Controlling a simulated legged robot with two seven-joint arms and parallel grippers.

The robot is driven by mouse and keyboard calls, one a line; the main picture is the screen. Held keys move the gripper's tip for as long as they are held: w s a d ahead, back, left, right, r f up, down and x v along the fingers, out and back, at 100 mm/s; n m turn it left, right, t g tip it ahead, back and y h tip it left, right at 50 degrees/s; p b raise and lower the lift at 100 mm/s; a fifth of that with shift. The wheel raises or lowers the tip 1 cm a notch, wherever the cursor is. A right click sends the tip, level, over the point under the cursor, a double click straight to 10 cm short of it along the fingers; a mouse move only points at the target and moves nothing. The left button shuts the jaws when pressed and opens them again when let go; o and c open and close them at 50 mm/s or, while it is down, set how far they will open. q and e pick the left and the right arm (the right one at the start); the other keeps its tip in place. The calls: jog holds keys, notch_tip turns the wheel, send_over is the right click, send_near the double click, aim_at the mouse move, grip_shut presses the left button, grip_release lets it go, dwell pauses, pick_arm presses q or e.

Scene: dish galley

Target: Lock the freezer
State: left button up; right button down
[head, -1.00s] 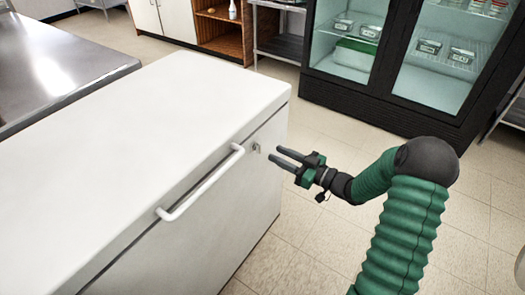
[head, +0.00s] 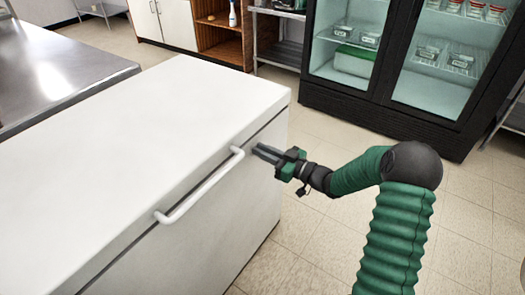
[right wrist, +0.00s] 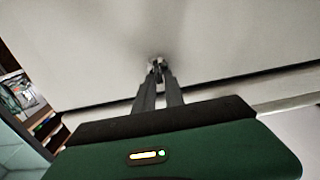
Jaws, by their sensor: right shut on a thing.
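The white chest freezer (head: 150,120) stands at the left and centre of the head view with its lid down. Its white bar handle (head: 200,187) runs along the front side. My right gripper (head: 257,149) is at the freezer's front face, just right of the handle's far end. It is shut on the small metal lock key (right wrist: 157,63), which shows between the fingertips in the right wrist view. The fingers mostly hide the lock in the head view. My left gripper is not in view.
A steel counter (head: 50,65) stands behind the freezer at the left. A black glass-door fridge (head: 385,110) stands at the back right. A wooden shelf unit (head: 215,32) is at the back. The tiled floor right of the freezer is clear.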

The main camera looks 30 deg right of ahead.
jog(key=shift+n, duration=0.3)
jog(key=n+b, duration=0.2)
jog(key=n, duration=0.2)
jog(key=a+f+n+b, duration=0.1)
jog(key=n+b, duration=0.2)
jog(key=n, duration=0.2)
jog(key=n+b, duration=0.3)
jog(key=n, duration=0.1)
jog(key=shift+s+a+f, duration=0.25)
jog(key=shift+s+f, duration=0.05)
jog(key=shift+f, duration=0.05)
jog(key=n+b, duration=0.3)
jog(key=shift+f, duration=0.1)
jog(key=shift+n+b, duration=0.65)
jog(key=shift+n, duration=0.05)
